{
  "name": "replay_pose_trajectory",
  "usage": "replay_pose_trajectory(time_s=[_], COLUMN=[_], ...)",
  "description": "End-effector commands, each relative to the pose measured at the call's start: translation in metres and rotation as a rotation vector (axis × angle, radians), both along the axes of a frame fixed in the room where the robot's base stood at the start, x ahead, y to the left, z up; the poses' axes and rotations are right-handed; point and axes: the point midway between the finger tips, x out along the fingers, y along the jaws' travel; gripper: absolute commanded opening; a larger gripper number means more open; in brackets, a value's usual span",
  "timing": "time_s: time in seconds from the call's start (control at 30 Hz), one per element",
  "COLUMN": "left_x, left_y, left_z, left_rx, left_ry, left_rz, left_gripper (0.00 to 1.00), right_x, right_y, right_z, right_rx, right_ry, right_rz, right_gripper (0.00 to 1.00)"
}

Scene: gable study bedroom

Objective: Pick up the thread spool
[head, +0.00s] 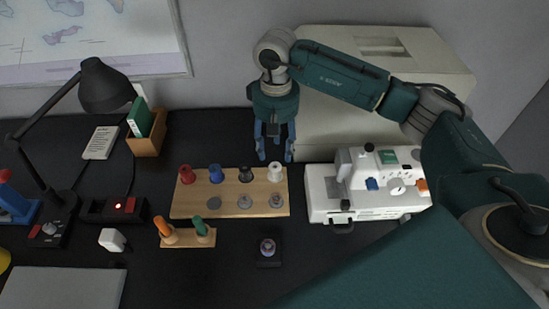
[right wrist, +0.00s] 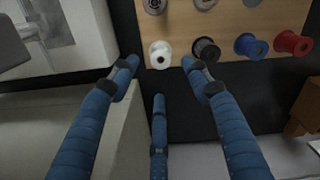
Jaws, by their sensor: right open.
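A white thread spool (head: 275,173) stands on a wooden board (head: 232,207) in a row with a black spool (head: 246,174), a blue spool (head: 215,173) and a red spool (head: 187,175). My right gripper (head: 274,152) is open and empty, fingers pointing down, just behind the white spool. In the right wrist view, the white spool (right wrist: 160,54) appears between the two upper fingertips of the right gripper (right wrist: 160,72), with the third finger below. I cannot tell whether any finger touches it. My left gripper is out of view.
A white sewing machine (head: 385,207) stands close to the board's right. A large pale box (head: 335,128) is behind it. Several metal bobbins sit on the board's front row. A small stand (head: 187,239) with orange and green handled tools is in front. A black lamp (head: 104,88) stands left.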

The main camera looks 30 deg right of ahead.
Motion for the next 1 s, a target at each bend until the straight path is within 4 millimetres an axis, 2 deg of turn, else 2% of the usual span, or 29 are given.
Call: replay_pose_trajectory(time_s=[0.1, 0.27, 0.47, 0.6, 0.7, 0.8, 1.0], left_x=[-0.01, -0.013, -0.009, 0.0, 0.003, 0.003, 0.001], left_y=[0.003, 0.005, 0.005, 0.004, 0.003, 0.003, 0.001], left_z=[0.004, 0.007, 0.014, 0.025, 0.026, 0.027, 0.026], left_rx=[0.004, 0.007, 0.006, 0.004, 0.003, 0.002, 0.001], left_ry=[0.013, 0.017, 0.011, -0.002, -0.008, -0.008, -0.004], left_rz=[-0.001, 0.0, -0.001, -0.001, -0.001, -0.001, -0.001], left_gripper=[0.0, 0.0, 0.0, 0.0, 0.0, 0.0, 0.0], right_x=[-0.002, -0.001, -0.001, -0.001, 0.0, 0.0, 0.001], right_y=[0.0, 0.0, 0.0, -0.001, 0.0, -0.001, -0.001], right_z=[-0.02, -0.041, -0.056, -0.077, -0.091, -0.098, -0.099], right_rx=[-0.001, -0.001, -0.001, 0.0, 0.001, -0.001, 0.0], right_ry=[0.007, 0.005, 0.006, 0.008, 0.005, 0.003, 0.001], right_rz=[0.0, 0.0, 0.0, 0.0, 0.0, 0.001, 0.001], right_gripper=[0.48, 0.48, 0.48, 0.48, 0.48, 0.48, 0.48])
